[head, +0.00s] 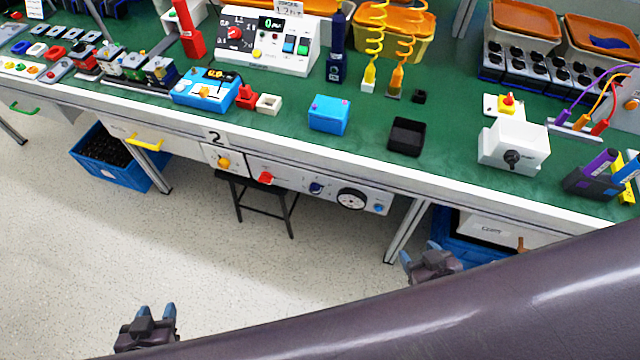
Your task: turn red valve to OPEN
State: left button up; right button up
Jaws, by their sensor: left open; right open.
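A red knob (266,177), which looks like the red valve, sits on the pale panel (290,181) under the bench's front edge, between a yellow knob (223,162) and a blue knob (316,187). Any OPEN marking is too small to read. My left gripper (153,312) is open and empty at the bottom left, over the floor and well short of the panel. My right gripper (419,252) is open and empty, right of the panel and lower in the picture. Neither touches anything.
A round gauge (352,199) is on the panel's right part. A black stool (262,190) stands below the panel. The green bench (270,135) carries boxes and switches. Blue crates (112,178) stand under it. My own dark body part covers the bottom right. The floor in front is clear.

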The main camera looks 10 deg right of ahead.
aim_at(265, 177)
jog(key=j+z, duration=0.15)
jog(key=j, duration=0.7)
jog(key=j+z, duration=0.15)
jog(key=j, duration=0.7)
jog(key=j+z, duration=0.15)
jog(key=j, duration=0.7)
jog(key=j+z, duration=0.15)
jog(key=j, duration=0.7)
jog(key=k, duration=0.05)
